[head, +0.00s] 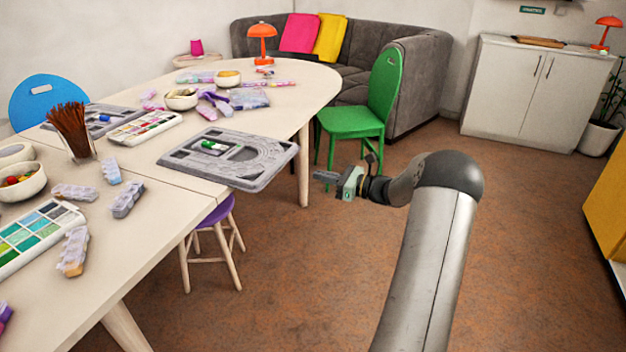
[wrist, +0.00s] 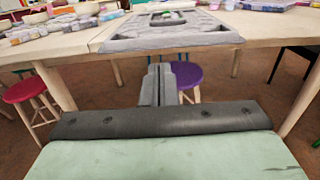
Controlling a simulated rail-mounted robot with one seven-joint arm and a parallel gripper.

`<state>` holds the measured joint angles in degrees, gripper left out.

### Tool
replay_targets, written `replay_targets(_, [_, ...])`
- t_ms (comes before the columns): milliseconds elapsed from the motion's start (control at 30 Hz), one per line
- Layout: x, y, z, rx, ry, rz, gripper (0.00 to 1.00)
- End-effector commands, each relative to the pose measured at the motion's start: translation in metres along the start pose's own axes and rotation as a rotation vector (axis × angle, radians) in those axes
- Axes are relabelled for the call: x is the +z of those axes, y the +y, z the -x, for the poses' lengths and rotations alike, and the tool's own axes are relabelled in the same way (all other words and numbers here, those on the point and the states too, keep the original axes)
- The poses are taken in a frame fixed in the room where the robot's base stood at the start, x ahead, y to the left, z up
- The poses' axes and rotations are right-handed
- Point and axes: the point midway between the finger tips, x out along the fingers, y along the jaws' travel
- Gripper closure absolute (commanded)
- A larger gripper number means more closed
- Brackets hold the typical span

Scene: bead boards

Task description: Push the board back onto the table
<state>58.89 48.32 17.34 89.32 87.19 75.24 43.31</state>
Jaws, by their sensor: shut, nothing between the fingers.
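A grey bead board (head: 262,173) lies flat on the white table (head: 205,188), with its near right part sticking out past the table edge. A small green and white item rests on it. In the wrist view the board (wrist: 205,40) is ahead of and above my fingers, its front edge overhanging. My gripper (head: 318,176) is shut and empty, out over the floor to the right of the board, with a gap between them. Its closed fingers (wrist: 158,82) point toward the board in the wrist view.
A purple stool (head: 218,210) stands under the table edge below the board. A green chair (head: 355,118) is behind. Paint palettes, bowls (head: 181,99) and a jar of brown sticks (head: 72,130) crowd the tabletop. The floor around my arm is clear.

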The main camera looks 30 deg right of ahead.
Motion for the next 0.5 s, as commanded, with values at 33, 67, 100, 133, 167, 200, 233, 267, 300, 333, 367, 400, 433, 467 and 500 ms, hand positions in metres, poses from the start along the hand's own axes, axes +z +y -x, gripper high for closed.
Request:
replay_targets(33, [-0.001, 0.001, -0.011, 0.005, -0.001, 0.001, 1.00])
replay_targets(67, [-0.001, 0.001, -0.018, 0.005, 0.000, 0.002, 1.00])
replay_targets(100, [-0.002, 0.002, -0.027, 0.006, 0.001, 0.003, 1.00])
replay_targets(133, [-0.002, 0.002, -0.033, 0.006, 0.001, 0.003, 1.00])
replay_targets(167, [-0.002, 0.002, -0.040, 0.006, 0.000, 0.003, 1.00])
replay_targets(200, [-0.002, 0.002, -0.049, 0.006, 0.001, 0.003, 1.00])
replay_targets(233, [-0.002, 0.002, -0.055, 0.006, 0.001, 0.003, 1.00])
replay_targets(267, [-0.002, 0.002, -0.062, 0.006, 0.002, 0.004, 1.00])
replay_targets(300, [-0.002, 0.002, -0.070, 0.006, 0.002, 0.004, 1.00])
replay_targets(333, [-0.002, 0.002, -0.076, 0.005, 0.002, 0.003, 1.00])
replay_targets(367, [-0.002, 0.002, -0.082, 0.005, 0.001, 0.003, 1.00])
replay_targets(400, [-0.002, 0.002, -0.089, 0.005, 0.002, 0.004, 1.00])
replay_targets(433, [-0.002, 0.002, -0.093, 0.005, 0.002, 0.004, 1.00])
replay_targets(467, [-0.002, 0.002, -0.098, 0.005, 0.002, 0.004, 1.00])
replay_targets(500, [-0.002, 0.002, -0.103, 0.006, 0.002, 0.004, 1.00])
